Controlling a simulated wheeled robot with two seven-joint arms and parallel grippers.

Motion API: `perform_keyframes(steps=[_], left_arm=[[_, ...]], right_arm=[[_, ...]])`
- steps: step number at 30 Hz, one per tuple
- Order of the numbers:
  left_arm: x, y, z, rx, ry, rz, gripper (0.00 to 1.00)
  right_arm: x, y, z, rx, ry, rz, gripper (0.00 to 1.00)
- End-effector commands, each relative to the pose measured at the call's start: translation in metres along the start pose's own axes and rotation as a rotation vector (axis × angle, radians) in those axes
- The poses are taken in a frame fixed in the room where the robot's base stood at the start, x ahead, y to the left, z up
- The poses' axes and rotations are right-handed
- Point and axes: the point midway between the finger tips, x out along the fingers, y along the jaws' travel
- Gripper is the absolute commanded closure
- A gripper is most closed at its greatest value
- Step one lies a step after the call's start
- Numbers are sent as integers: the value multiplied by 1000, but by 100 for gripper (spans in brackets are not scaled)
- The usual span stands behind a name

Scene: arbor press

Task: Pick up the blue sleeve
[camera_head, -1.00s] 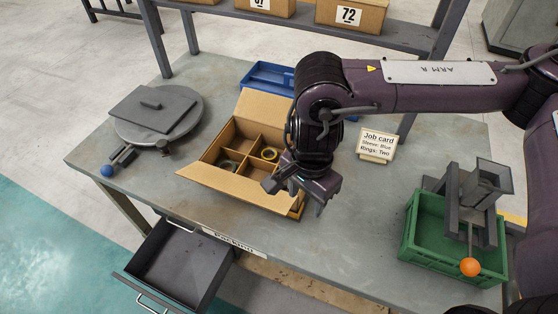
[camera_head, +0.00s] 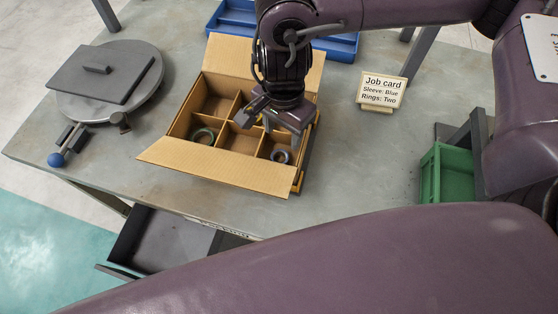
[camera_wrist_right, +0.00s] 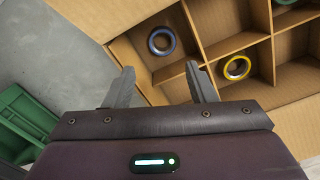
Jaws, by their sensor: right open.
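The blue sleeve (camera_wrist_right: 161,41) is a short ring lying in a corner compartment of the cardboard box (camera_wrist_right: 121,47). In the head view it shows as a small grey-blue ring (camera_head: 281,155) in the front right compartment. My right gripper (camera_head: 270,128) is open and empty above the right part of the box. In the right wrist view its fingers (camera_wrist_right: 160,70) point toward the box, with the blue sleeve beyond the gap and apart from them. A yellow ring (camera_wrist_right: 237,67) lies in the neighbouring compartment, hidden in the head view. My left gripper is not in view.
A greenish ring (camera_head: 204,135) lies in the box's left part. Box flaps stand open. Behind is a blue tray (camera_head: 340,45). A job card (camera_head: 382,90) and green crate (camera_head: 445,175) stand right, a round plate device (camera_head: 148,88) left. An open drawer (camera_head: 160,245) hangs in front.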

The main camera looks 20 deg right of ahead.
Motion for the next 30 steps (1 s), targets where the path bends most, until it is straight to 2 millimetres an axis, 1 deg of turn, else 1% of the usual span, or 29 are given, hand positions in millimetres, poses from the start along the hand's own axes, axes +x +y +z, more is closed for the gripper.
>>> perform_keyframes(steps=[1, 4, 8, 13, 17, 22, 24, 27, 30], left_arm=[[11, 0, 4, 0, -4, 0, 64], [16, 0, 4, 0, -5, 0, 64], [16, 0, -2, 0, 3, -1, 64], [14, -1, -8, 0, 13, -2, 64], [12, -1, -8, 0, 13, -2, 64], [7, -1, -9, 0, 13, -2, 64], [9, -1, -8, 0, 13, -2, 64], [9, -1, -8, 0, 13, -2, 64], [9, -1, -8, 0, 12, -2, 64]], right_arm=[[11, 0, 0, 0, 0, 0, 49], [17, 0, 0, 1, 0, 0, 49], [25, 0, 0, 2, -2, 2, 49], [41, 0, 1, 1, -3, 2, 49], [51, 0, 3, 1, -3, 4, 49], [73, 0, 6, 1, -4, 5, 49], [82, -1, 6, 2, -4, 3, 49], [90, -1, 6, 1, -2, 1, 49], [93, -1, 5, 1, 0, 0, 49]])
